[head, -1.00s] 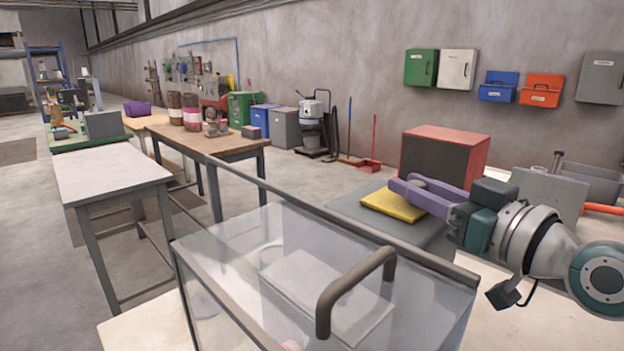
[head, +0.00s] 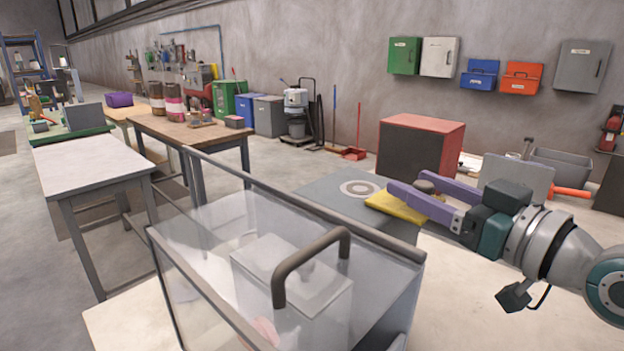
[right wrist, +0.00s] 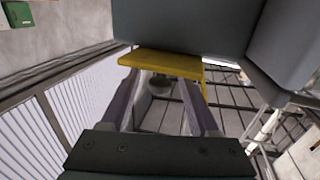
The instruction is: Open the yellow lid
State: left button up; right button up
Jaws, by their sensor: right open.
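The yellow lid (head: 397,207) is a flat plate on the grey top (head: 325,191) behind the clear box. Left of the lid, a pale ring with a round centre (head: 360,188) shows uncovered on that top. My right gripper (head: 407,192) reaches in from the right, its two purple fingers apart over the lid. A dark round knob (head: 425,186) shows between the fingers; I cannot tell whether they touch it. In the right wrist view the yellow lid (right wrist: 160,63) lies across the fingertips, and the knob (right wrist: 160,86) shows between the fingers. My left gripper is not in view.
A clear box (head: 290,270) with a dark handle (head: 312,262) stands in front. A red and black box (head: 420,148) stands behind the lid. A grey panel (head: 515,178) stands beyond my right arm. Tables (head: 90,165) are at the left.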

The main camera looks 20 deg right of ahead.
jog(key=s+d, duration=0.1)
jog(key=s, duration=0.8)
jog(key=shift+s+d, duration=0.15)
jog(key=shift+s, duration=0.25)
jog(key=shift+s, duration=0.1)
